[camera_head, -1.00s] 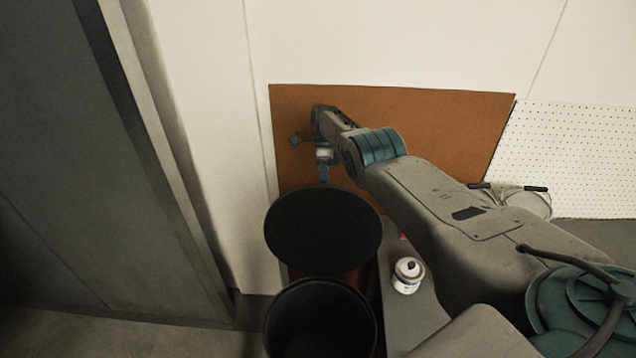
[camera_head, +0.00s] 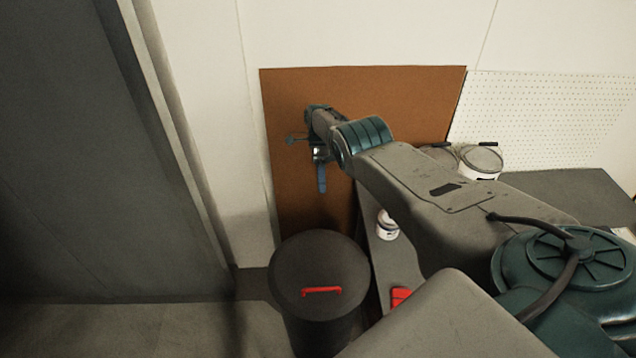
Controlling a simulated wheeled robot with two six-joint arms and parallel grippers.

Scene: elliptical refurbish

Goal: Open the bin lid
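The bin (camera_head: 318,332) is a dark round bin standing on the floor at the lower middle. Its black lid (camera_head: 318,262) lies flat over the top, covering the opening, and has a red handle (camera_head: 321,291) on its near part. My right gripper (camera_head: 322,184) is above and behind the lid, in front of the brown board, with its blue finger pointing down. It appears apart from the lid. I see its fingers nearly edge-on, so their opening is unclear. My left gripper is out of view.
A brown board (camera_head: 410,95) leans on the white wall behind. To the right, a grey bench (camera_head: 555,187) holds a small white can (camera_head: 387,226), a red object (camera_head: 401,296) and white buckets (camera_head: 481,162). A grey panel (camera_head: 70,150) stands at left.

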